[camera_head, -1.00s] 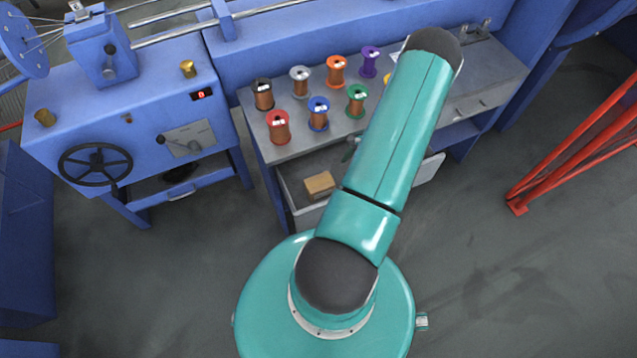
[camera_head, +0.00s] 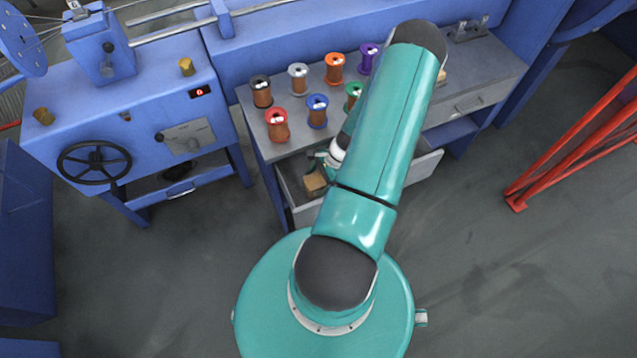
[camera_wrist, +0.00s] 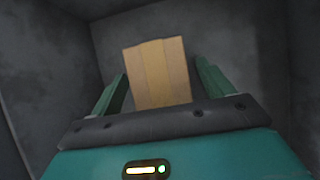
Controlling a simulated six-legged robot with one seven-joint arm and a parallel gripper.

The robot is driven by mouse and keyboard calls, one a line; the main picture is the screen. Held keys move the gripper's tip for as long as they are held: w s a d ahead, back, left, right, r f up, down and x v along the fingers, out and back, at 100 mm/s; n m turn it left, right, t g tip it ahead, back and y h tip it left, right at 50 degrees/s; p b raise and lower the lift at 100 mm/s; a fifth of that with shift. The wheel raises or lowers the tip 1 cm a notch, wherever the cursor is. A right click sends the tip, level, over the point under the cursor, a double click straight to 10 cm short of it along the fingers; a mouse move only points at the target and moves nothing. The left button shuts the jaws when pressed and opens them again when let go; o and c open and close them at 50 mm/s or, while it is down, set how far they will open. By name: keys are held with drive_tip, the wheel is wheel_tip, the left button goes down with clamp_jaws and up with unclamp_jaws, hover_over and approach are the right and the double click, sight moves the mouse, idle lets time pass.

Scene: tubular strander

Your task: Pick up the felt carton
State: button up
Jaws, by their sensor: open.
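The felt carton is a small tan cardboard box (camera_head: 315,183) lying in the open grey drawer below the bench top. In the wrist view the carton (camera_wrist: 157,72) shows ahead of my gripper, between the lines of its two fingers. My gripper (camera_wrist: 160,85) is open, with one dark green finger on each side of the carton. The lower part of the carton is hidden behind the gripper body. I cannot tell whether the fingers touch it. In the head view my gripper (camera_head: 322,163) is at the drawer, just above the carton and partly hidden by my arm.
The open drawer (camera_head: 290,188) has grey walls close around my gripper. Several wire spools, such as the red one (camera_head: 277,125), stand on the bench top (camera_head: 262,135) above it. A blue machine with a black handwheel (camera_head: 94,165) stands at the left. Red bars (camera_head: 570,150) stand at the right.

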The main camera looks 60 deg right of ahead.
drive_tip(key=shift+w+a+f, duration=0.2)
drive_tip(key=shift+a+f, duration=0.05)
drive_tip(key=shift+f, duration=0.35)
drive_tip(key=c, duration=1.1)
drive_tip(key=shift+r, duration=0.1)
